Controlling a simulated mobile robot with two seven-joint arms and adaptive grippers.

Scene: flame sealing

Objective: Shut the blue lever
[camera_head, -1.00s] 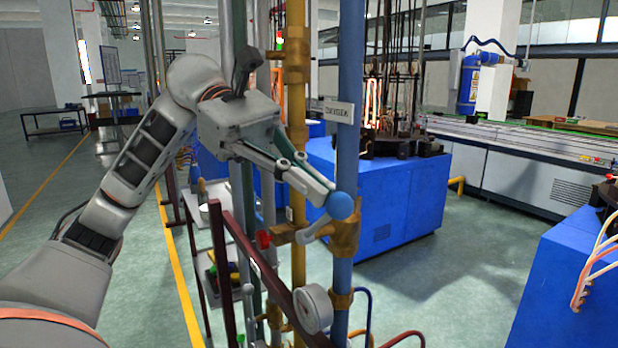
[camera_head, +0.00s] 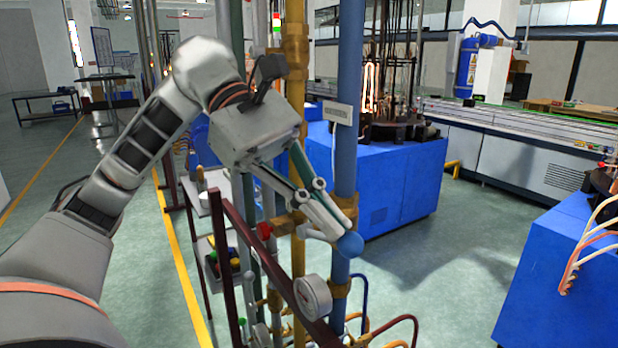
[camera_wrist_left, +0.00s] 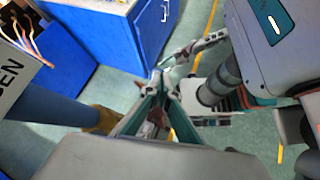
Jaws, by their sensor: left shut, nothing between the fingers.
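The blue lever has a blue ball end (camera_head: 350,245) and a pale grey handle (camera_head: 312,232). The handle points right and slightly down, with the ball in front of the pipe just below the fitting. My left gripper (camera_head: 343,231) is shut and empty, its fingertips just above the ball, seemingly touching it or very close. In the left wrist view my shut fingers (camera_wrist_left: 158,85) show beside the blue pipe (camera_wrist_left: 60,106); the ball cannot be made out there.
A yellow pipe (camera_head: 298,190) with a red knob (camera_head: 264,230) stands left of the blue pipe. A pressure gauge (camera_head: 312,296) and a dark red rail (camera_head: 250,250) are below. A label plate (camera_head: 338,112) is above. Blue cabinets (camera_head: 400,185) stand behind.

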